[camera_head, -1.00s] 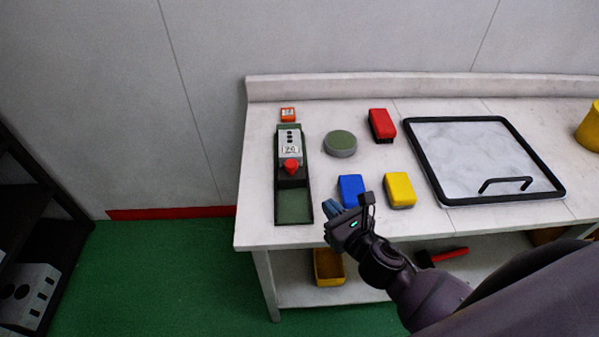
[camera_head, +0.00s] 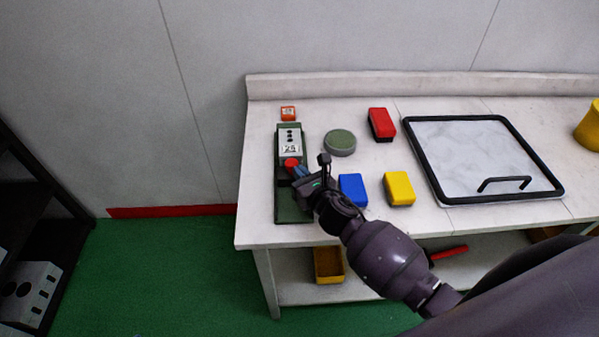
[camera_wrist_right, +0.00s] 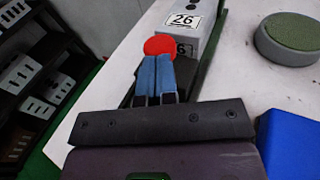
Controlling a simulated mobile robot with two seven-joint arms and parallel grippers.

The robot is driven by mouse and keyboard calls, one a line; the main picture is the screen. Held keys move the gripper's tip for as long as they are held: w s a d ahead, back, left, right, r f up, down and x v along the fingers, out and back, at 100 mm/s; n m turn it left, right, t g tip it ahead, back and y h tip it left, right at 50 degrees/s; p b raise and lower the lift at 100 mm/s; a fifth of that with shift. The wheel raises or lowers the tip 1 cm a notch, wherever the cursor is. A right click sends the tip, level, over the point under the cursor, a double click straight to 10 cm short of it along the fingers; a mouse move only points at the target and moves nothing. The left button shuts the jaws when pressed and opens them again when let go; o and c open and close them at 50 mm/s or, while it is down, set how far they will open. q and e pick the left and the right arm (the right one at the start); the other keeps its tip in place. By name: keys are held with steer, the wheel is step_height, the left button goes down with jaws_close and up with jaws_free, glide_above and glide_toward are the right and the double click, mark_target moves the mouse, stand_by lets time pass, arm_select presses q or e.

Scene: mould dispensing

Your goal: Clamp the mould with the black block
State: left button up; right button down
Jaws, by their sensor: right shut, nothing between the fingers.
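The mould (camera_head: 289,138) is a grey block with dark holes and a number label; in the right wrist view its label (camera_wrist_right: 185,21) reads 26. It lies in a long green tray (camera_head: 293,210) at the left of the table. The black block, with its red knob (camera_head: 291,163), sits in the tray at the mould's near end. My right gripper (camera_head: 300,171) is shut and empty, its blue fingertips (camera_wrist_right: 157,62) at the near side of the red knob (camera_wrist_right: 158,44). The fingers and wrist hide most of the block. I cannot tell whether they touch it. My left gripper is not in view.
A green-topped round tin (camera_head: 340,142), a blue block (camera_head: 353,188), a yellow block (camera_head: 399,189) and a red block (camera_head: 381,124) stand right of the tray. A framed panel (camera_head: 484,200) lies further right.

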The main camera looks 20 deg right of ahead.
steer(key=shift+w, duration=0.2)
steer(key=shift+w+d, duration=0.2)
steer(key=shift+w, duration=0.5)
steer(key=shift+w+d, duration=0.2)
steer(key=shift+w, duration=0.5)
